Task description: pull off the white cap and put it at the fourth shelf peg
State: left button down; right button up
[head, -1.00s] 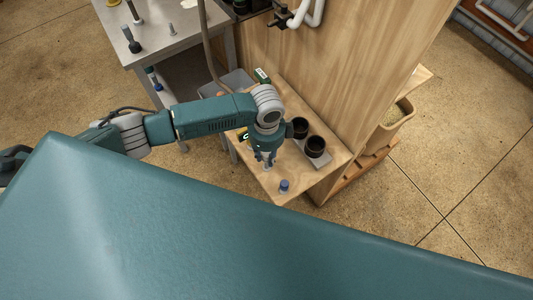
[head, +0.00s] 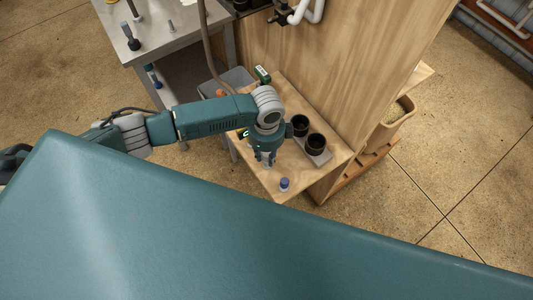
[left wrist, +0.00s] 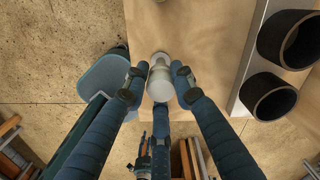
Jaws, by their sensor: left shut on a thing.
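My left gripper (head: 267,163) reaches down over the light wooden shelf board (head: 275,183) in the head view. In the left wrist view its fingers (left wrist: 160,88) are closed around a white, rounded piece (left wrist: 161,80), which I take for the white cap. What lies under it is largely hidden by the piece and the fingers. I cannot make out the shelf pegs. My right gripper is not in view.
Two black cups (head: 315,144) stand on a grey strip right of the gripper, close to the tall wooden panel (head: 320,60). A grey bin (head: 238,78) is behind the board. A metal bench (head: 165,42) with upright items stands at upper left.

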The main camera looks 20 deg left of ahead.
pick_arm(q)
jog(key=shift+f+b, duration=0.5)
jog(key=shift+f, duration=0.6)
jog(key=c, duration=1.4)
grip_release()
jog(key=shift+r, duration=0.1)
jog(key=shift+o, duration=0.2)
